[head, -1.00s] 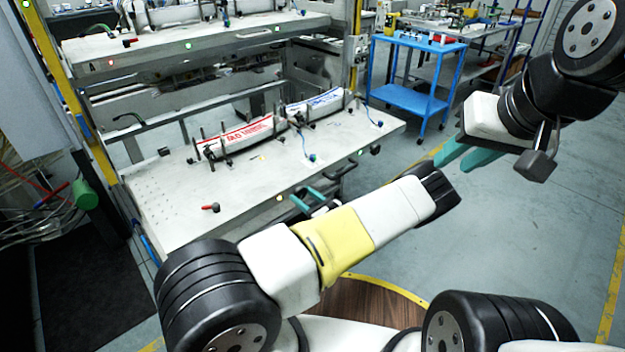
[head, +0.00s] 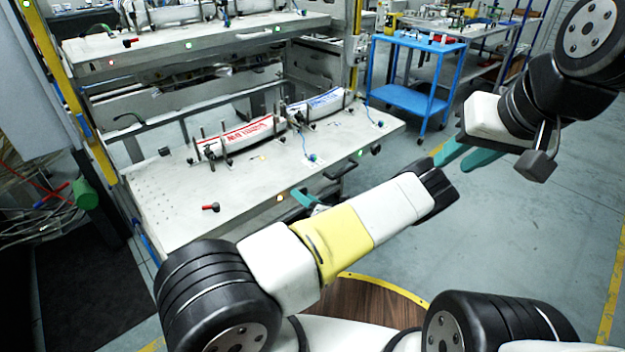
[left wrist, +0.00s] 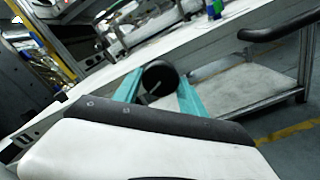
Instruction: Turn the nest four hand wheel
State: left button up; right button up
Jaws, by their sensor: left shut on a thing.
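In the left wrist view, a round black hand wheel (left wrist: 160,76) sits between the two teal fingers of my left gripper (left wrist: 162,92), which is shut on it. In the head view, my left gripper (head: 305,198) is at the front edge of the lower bench (head: 165,205), beside an orange light (head: 280,198). The held wheel is hidden there behind the gripper and arm. Another black wheel (head: 375,150) shows farther right on the same edge, near a green light. My right gripper (head: 470,158) is empty, with its teal fingers apart, in the air at the right.
Two label stacks, one with red print (head: 248,134) and one with blue print (head: 322,103), lie between black posts on the bench. A red-handled lever (head: 210,207) is near its front left. A blue cart (head: 412,97) stands behind. The floor at right is clear.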

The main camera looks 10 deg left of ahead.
pick_arm(q)
jog(key=shift+m, duration=4.9)
jog(key=o, duration=1.4)
jog(key=shift+r, duration=0.1)
jog(key=shift+c, duration=0.2)
jog(key=v, duration=0.7)
jog(key=shift+s+d, duration=0.25)
jog(key=shift+d, duration=0.1)
